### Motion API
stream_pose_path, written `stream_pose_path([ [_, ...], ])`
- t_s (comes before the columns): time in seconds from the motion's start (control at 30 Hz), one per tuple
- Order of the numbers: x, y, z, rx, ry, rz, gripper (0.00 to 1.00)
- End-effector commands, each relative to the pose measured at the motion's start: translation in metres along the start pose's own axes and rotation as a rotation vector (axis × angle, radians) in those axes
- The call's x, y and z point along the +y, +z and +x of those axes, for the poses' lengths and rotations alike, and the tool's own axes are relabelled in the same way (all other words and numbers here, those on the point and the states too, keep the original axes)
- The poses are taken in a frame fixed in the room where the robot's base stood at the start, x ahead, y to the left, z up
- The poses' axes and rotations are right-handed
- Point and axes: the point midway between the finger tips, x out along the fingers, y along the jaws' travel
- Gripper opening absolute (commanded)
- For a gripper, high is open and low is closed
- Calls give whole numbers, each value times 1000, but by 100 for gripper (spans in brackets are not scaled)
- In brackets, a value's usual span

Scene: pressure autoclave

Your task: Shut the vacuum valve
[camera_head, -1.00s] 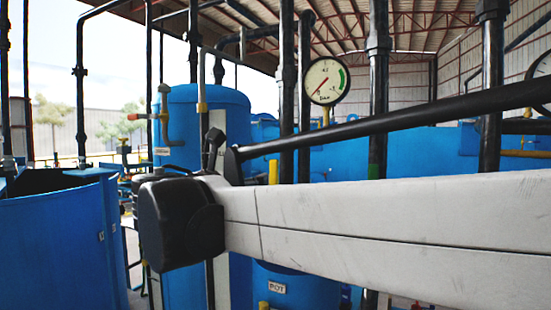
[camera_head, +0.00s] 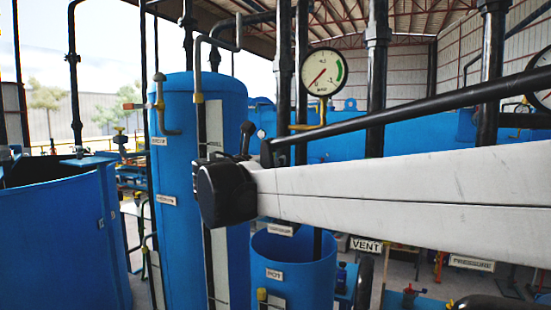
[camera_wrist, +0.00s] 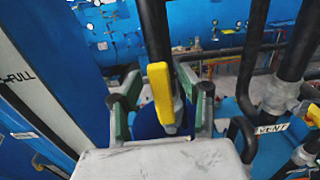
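A yellow valve handle (camera_wrist: 161,92) stands roughly upright in the middle of the wrist view, in front of a dark vertical pipe. I cannot read a label on it, so I cannot tell whether it is the vacuum valve. Gaps show between the fingers and the handle, and I see no clear contact. In the head view my arm crosses from the right, and its gripper end cannot be made out.
A tall blue tank (camera_head: 176,130) stands left of centre, beside an open blue pot (camera_head: 318,262). A round pressure gauge (camera_head: 324,72) and several black vertical pipes stand behind my arm. A VENT label (camera_head: 367,245) is below it; it also shows in the wrist view (camera_wrist: 271,129).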

Motion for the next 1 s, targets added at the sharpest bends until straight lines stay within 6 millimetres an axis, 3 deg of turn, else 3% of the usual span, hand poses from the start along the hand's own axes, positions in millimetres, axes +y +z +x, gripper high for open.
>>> stream_pose_path([
  [0.37,0,0,5,0,0,0,38],
  [0.67,0,0,5,0,0,0,0],
  [1.0,-1,0,6,0,-1,2,0],
])
